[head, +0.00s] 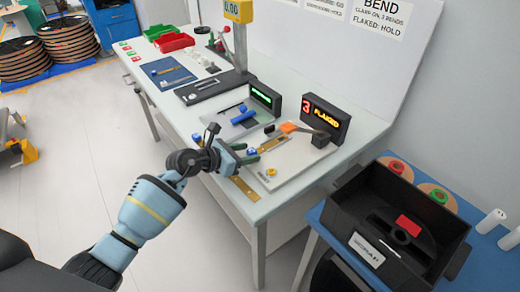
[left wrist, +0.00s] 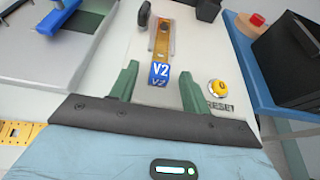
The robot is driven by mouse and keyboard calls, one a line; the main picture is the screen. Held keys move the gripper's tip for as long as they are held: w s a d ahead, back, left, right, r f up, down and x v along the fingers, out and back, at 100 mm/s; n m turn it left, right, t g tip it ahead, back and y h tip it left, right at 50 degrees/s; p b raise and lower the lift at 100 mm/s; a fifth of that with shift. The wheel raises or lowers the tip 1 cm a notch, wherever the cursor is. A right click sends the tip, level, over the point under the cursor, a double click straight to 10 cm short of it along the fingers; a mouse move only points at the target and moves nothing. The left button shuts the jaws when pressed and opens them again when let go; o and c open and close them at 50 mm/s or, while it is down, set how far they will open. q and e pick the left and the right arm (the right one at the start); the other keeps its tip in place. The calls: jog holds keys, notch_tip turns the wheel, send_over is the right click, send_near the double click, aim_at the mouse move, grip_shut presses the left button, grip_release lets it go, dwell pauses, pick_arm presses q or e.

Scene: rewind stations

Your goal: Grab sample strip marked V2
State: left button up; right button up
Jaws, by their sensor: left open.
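The sample strip (left wrist: 162,38) is a narrow brass-coloured piece lying on a pale station plate. Its near end carries a blue tag marked V2 (left wrist: 159,70). In the head view a thin brass strip (head: 271,144) shows just beyond my fingers, its mark unreadable. My left gripper (head: 248,155) is open over the plate. In the left wrist view its green fingers (left wrist: 160,82) stand apart on either side of the tag, with a gap on both sides. The strip's far end is near a dark block. My right gripper is not in view.
A yellow button (left wrist: 217,88) labelled RESET sits right of the fingers. A display (head: 325,117) reads 3 FLAKED behind the plate. A brass ruler-like strip (head: 243,188) lies at the table's front edge. A black bin (head: 400,228) stands on a blue table at right.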

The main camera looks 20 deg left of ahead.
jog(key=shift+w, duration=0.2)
pick_arm(q)
jog(key=c, duration=0.4)
grip_shut()
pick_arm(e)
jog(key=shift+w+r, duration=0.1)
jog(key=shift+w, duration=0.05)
pick_arm(q)
jog(key=shift+r, duration=0.1)
